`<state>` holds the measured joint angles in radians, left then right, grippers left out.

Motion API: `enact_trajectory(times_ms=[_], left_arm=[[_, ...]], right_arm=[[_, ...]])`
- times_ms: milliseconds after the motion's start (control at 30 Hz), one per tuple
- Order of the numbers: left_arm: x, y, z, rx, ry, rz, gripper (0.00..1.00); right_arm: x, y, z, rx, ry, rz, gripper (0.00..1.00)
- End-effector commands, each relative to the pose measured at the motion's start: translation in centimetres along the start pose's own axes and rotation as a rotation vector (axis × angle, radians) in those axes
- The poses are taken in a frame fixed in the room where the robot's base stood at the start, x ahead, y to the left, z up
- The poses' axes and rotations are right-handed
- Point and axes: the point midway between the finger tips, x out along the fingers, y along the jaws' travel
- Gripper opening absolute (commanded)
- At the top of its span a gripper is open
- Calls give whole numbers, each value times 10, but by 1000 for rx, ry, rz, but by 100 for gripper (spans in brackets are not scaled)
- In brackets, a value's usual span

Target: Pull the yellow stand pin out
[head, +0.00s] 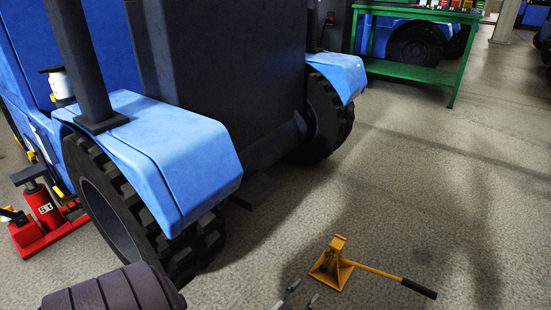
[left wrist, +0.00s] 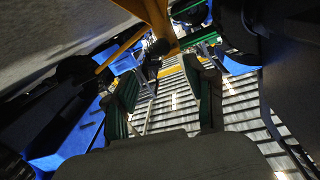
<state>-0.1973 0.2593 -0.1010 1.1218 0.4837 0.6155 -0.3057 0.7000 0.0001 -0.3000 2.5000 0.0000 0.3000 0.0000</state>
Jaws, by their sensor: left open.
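The yellow jack stand (head: 334,265) stands on the floor at the lower middle of the head view. A yellow rod with a black grip (head: 418,288) extends from it to the right. The pin itself is too small to make out clearly. My left gripper (head: 302,292) shows only its two fingertips at the bottom edge, just left of and nearer than the stand. It is open and empty. In the left wrist view, the fingers (left wrist: 164,72) are spread apart, with part of the yellow stand (left wrist: 155,15) beyond them at the top. My right gripper is not in view.
A blue tractor (head: 175,140) with large black tyres (head: 325,118) fills the left and centre. A red jack (head: 45,210) stands on the floor at far left. A green workbench (head: 415,72) stands at the back. The floor right of the stand is clear.

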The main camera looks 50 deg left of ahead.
Motion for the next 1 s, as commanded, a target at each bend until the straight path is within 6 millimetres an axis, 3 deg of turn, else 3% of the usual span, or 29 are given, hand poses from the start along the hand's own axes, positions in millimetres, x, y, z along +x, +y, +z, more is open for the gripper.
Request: enact_trajectory(times_ms=[33,567,1000], left_arm=[[-4,0,-12,1,-22,9,55],[-45,16,-30,10,-254,98,55],[-90,27,-50,19,-449,164,55]], right_arm=[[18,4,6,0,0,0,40],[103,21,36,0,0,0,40],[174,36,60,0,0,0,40]])
